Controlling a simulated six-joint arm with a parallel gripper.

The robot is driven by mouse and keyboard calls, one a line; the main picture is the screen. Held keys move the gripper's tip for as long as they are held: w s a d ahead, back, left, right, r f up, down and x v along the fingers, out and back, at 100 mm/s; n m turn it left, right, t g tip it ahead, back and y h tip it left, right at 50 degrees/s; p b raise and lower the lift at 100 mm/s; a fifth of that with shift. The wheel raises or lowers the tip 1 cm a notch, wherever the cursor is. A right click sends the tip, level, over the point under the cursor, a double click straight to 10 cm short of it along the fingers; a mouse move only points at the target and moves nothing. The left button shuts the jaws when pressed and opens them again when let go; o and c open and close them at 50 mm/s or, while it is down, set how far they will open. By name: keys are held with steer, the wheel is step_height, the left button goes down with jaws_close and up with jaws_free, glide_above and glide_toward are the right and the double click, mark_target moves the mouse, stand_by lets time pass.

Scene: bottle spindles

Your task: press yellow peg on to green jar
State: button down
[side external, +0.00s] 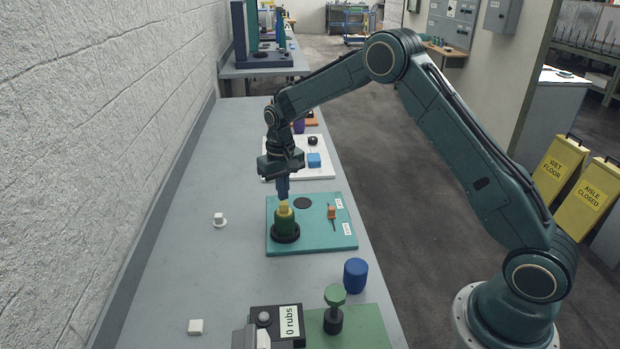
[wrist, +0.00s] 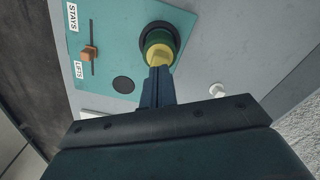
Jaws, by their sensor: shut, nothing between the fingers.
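The green jar (side external: 284,220) stands upright in a black ring base on a teal board (side external: 320,240). The yellow peg (side external: 283,205) sits at the top of the jar; how deep it goes in cannot be told. My gripper (side external: 283,196) points down right above the peg, its blue fingers shut with nothing between them. The fingertips look to be touching or nearly touching the peg's top. In the wrist view, the yellow peg (wrist: 158,55) shows just past the fingertips (wrist: 158,70), with the green jar (wrist: 166,38) around it.
The teal board also has a black disc (side external: 302,203) and an orange slider (side external: 331,212) beside labels. A blue cylinder (side external: 355,275), a green knob (side external: 334,294) and a counter box (side external: 285,320) stand nearer the camera. A white knob (side external: 219,219) is at left. A white board (side external: 322,172) lies behind.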

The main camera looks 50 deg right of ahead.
mark_target(284, 203)
steer(key=shift+r, duration=2.8)
steer(key=shift+r, duration=0.1)
steer(key=s+a+r+n+t, duration=0.1)
steer(key=s+a+r+t, duration=0.2)
steer(key=s+r, duration=1.3)
steer(key=s+a+n+t, duration=0.1)
steer(key=s+n+t, duration=0.1)
steer(key=s, duration=1.9)
steer(key=shift+a+t, duration=0.25)
steer(key=shift+t, duration=0.05)
